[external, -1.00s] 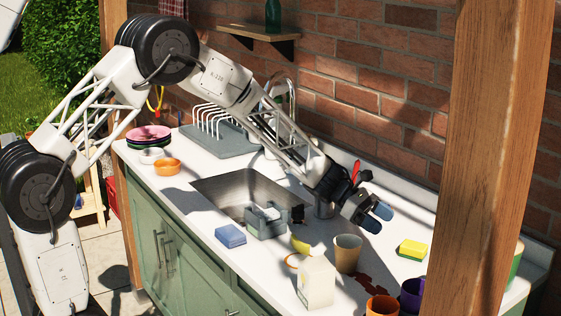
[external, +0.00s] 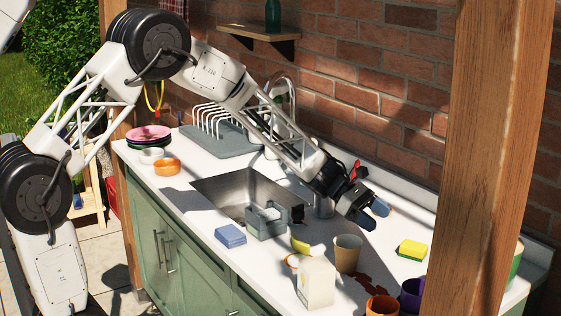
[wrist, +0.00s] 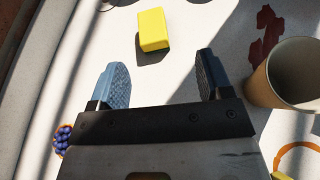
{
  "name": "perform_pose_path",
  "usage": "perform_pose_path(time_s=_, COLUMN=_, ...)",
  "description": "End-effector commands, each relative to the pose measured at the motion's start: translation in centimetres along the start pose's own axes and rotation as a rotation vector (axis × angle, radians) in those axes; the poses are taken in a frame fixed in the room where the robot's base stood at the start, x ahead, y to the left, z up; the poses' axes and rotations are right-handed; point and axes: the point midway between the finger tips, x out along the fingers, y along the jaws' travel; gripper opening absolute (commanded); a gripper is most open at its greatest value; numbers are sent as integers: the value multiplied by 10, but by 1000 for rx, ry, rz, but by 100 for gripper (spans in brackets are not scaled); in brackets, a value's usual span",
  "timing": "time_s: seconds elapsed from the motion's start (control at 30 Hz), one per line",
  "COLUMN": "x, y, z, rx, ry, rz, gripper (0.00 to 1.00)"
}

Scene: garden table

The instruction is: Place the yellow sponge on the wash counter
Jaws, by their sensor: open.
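The yellow sponge (external: 412,249) lies on the white counter (external: 190,203), toward its right end near the back, with a darker green layer on its lower side. In the wrist view the sponge (wrist: 153,30) lies beyond and between my fingertips, apart from them. My gripper (external: 374,216) is open and empty, in the air to the left of the sponge in the external view. Its two blue pads show in the wrist view (wrist: 160,75).
A tan cup (external: 347,254) stands close to my gripper. A white carton (external: 316,283), an orange cup (external: 382,306) and a purple cup (external: 411,294) stand near the front right. A dark red spill (external: 366,282) lies between them. The sink (external: 225,190) is left; a wooden post hides the right end.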

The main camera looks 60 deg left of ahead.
Motion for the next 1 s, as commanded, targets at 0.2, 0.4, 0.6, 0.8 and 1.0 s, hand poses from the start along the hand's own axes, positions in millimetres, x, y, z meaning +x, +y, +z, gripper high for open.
perform_pose_path(time_s=0.2, x=-22, y=-46, z=35, rx=194, ry=94, rz=-70, gripper=72)
perform_pose_path(time_s=0.4, x=-56, y=-112, z=68, rx=459, ry=219, rz=-175, gripper=72)
perform_pose_path(time_s=0.6, x=-96, y=-182, z=90, rx=745, ry=348, rz=-295, gripper=72)
perform_pose_path(time_s=0.8, x=-137, y=-251, z=98, rx=1026, ry=473, rz=-426, gripper=72)
perform_pose_path(time_s=1.0, x=-180, y=-315, z=96, rx=1299, ry=596, rz=-569, gripper=72)
